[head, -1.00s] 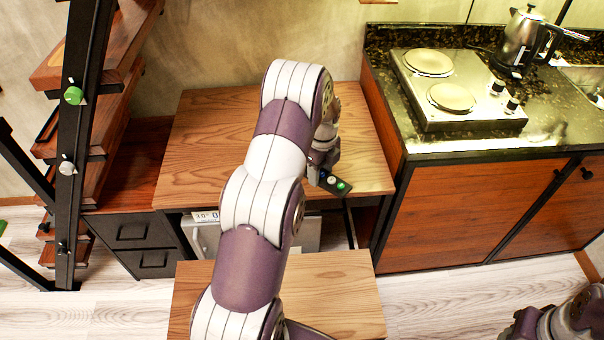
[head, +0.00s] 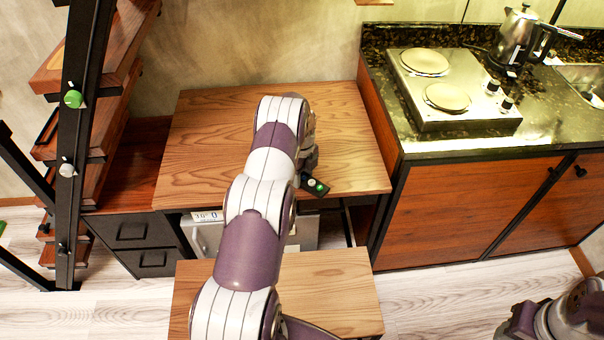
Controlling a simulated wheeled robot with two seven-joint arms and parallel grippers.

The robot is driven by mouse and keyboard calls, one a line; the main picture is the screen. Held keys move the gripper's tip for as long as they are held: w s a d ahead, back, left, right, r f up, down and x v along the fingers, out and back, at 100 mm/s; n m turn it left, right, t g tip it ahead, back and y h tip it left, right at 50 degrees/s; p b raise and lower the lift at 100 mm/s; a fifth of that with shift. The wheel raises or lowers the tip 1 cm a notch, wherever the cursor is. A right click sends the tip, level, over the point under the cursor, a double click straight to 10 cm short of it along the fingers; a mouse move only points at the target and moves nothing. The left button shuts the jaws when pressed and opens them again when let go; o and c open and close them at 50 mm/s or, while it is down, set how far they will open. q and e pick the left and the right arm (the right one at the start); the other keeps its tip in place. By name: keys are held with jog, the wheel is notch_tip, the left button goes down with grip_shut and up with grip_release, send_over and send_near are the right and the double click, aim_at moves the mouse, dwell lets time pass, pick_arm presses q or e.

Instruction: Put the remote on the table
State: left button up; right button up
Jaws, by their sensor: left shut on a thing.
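The remote (head: 315,187) is a small dark bar with a green and a pale button, in the head view at the front right of the wooden table (head: 215,130). My left gripper (head: 306,178) is shut on the remote, and my own arm hides most of its fingers. The remote overlaps the table's front edge in the picture; I cannot tell whether it touches the top. Part of my right arm shows at the bottom right, but its gripper is out of view.
A counter with a hot plate (head: 455,88) and a kettle (head: 515,38) stands to the right. A shelf-like stair (head: 90,130) stands on the left. A lower wooden surface (head: 335,290) is in front. The table top is clear left of my arm.

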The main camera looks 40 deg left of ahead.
pick_arm(q)
jog(key=shift+f, duration=0.2)
jog(key=o, duration=1.1)
jog(key=shift+r, duration=0.1)
